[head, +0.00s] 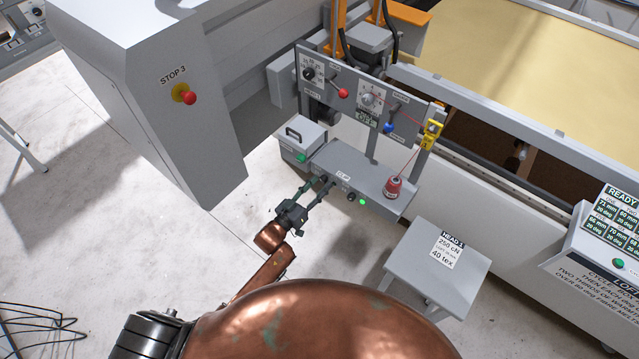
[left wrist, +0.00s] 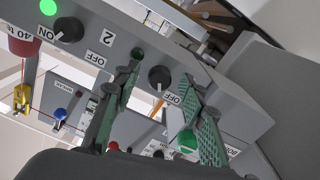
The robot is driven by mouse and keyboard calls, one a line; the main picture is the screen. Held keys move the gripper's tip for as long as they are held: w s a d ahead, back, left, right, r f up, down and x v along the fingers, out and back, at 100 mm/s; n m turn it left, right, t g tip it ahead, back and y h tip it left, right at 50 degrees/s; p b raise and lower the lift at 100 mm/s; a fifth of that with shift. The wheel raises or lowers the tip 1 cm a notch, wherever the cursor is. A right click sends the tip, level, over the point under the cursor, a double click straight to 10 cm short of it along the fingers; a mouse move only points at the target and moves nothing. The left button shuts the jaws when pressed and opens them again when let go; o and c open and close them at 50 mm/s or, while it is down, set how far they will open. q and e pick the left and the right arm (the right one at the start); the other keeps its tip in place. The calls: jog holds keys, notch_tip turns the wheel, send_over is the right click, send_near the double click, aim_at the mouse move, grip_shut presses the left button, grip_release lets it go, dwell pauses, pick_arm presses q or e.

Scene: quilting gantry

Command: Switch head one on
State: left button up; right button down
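The grey control box (head: 375,181) on the gantry has two black selector knobs on its front. In the left wrist view, one knob (left wrist: 159,77) has an OFF label beside it and a dark lamp (left wrist: 137,55) near it. The other knob (left wrist: 68,30), near a "2" label, has ON and OFF labels and a lit green lamp (left wrist: 48,7). The lit lamp also shows in the head view (head: 362,202). My left gripper (left wrist: 163,70) is open, its green-padded fingers on either side of the first knob; I cannot tell if they touch it. My left gripper (head: 320,184) partly hides that knob in the head view. My right gripper is out of view.
A red thread cone (head: 393,188) stands on the box. A grey stool (head: 440,262) labelled HEAD 1 stands at right. A large grey cabinet with a red STOP 3 button (head: 189,98) stands at left. A small grey handled box (head: 302,139) sits close behind the gripper.

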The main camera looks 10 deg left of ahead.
pick_arm(q)
jog(key=shift+w+d, duration=0.1)
jog(key=shift+w, duration=0.15)
jog(key=shift+c, duration=0.5)
grip_shut()
